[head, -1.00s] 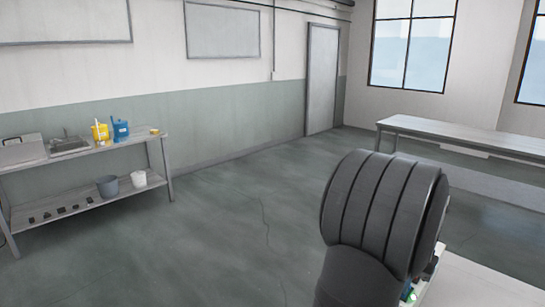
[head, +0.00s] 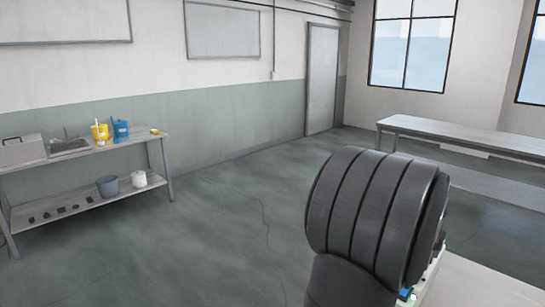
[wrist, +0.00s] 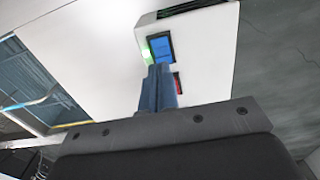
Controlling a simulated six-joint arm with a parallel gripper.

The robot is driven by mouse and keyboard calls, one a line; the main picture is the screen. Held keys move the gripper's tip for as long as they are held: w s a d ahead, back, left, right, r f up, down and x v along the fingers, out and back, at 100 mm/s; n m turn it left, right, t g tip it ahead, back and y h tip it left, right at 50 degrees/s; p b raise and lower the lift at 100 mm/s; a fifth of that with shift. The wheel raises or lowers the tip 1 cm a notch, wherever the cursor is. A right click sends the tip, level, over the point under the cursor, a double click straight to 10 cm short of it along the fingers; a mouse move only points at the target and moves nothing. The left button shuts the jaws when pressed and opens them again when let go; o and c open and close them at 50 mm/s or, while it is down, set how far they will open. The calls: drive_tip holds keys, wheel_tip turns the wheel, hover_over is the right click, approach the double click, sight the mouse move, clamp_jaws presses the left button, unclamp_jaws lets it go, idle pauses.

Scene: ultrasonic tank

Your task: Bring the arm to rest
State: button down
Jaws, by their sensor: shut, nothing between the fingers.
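My gripper (wrist: 158,72) shows in the wrist view, its two blue-grey fingers together with nothing between them. Its tips point toward a white machine housing (wrist: 105,70) with a blue screen (wrist: 160,50), a glowing green light and a red part. The fingers overlap the housing in the picture, and I cannot tell how far apart they are. In the head view only a dark rounded link of my arm fills the lower right, and the gripper is hidden.
A side bench (head: 90,151) at left carries a grey box, a sink, a yellow container (head: 100,132) and a blue container (head: 120,130). A long table (head: 455,136) is at right; the middle floor is clear.

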wheel_tip(320, 180, down, 7)
idle(0.8)
drive_tip(key=shift+r, duration=0.15)
drive_tip(key=s+a+r+t+h, duration=0.1)
drive_tip(key=r, duration=0.9)
drive_tip(key=s+a+r+t+h, duration=0.1)
drive_tip(key=s+a+r, duration=0.1)
drive_tip(key=r, duration=0.8)
drive_tip(key=shift+a, duration=0.15)
drive_tip(key=shift+r, duration=0.1)
